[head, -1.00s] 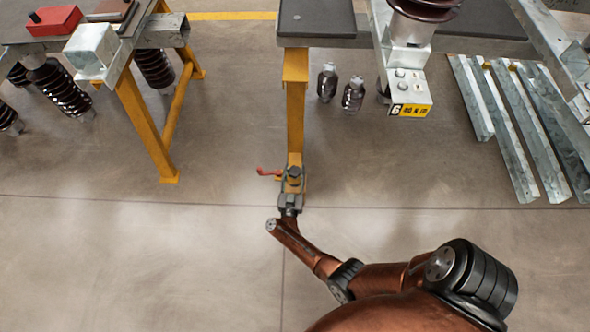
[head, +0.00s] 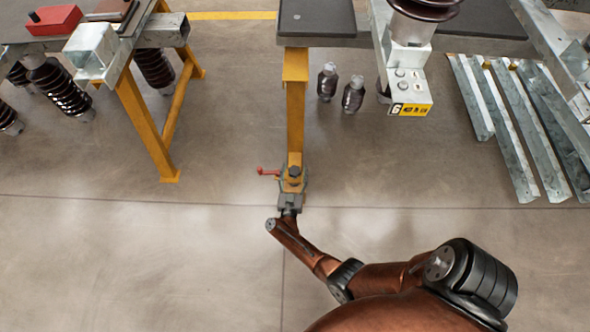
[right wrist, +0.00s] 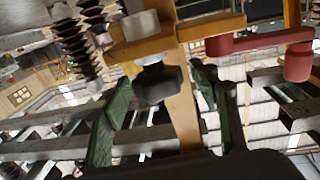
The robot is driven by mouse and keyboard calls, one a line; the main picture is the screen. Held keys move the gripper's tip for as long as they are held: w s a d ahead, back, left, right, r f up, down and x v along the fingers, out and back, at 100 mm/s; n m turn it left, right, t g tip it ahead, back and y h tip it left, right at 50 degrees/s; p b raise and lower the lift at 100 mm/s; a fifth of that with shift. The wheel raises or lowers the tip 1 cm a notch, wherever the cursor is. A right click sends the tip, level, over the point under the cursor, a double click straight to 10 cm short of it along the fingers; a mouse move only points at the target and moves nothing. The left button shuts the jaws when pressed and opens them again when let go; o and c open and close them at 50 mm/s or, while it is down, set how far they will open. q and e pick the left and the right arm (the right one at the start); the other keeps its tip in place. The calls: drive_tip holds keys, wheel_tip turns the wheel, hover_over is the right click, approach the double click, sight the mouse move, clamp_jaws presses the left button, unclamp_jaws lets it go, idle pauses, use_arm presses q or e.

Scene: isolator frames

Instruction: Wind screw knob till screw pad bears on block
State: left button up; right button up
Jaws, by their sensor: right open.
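The screw knob (right wrist: 158,85) is a dark, many-sided head on a short silver shaft below a yellow bracket (right wrist: 170,45) in the right wrist view. In the head view the knob (head: 295,172) shows small and dark at the foot of a yellow post (head: 296,115). My right gripper (head: 293,184) is around it from the near side. In the right wrist view the green fingers of this gripper (right wrist: 160,98) stand open on both sides of the knob, with gaps visible. I cannot make out the screw pad or the block. My left gripper is not in view.
A red lever (head: 267,171) sticks out left of the post; it shows large in the right wrist view (right wrist: 262,40). Steel channels (head: 520,130) lie at right. The near floor is clear.

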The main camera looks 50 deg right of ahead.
sight(294, 177)
drive_tip(key=v, duration=0.7)
drive_tip(key=shift+s+a, duration=0.15)
idle(0.3)
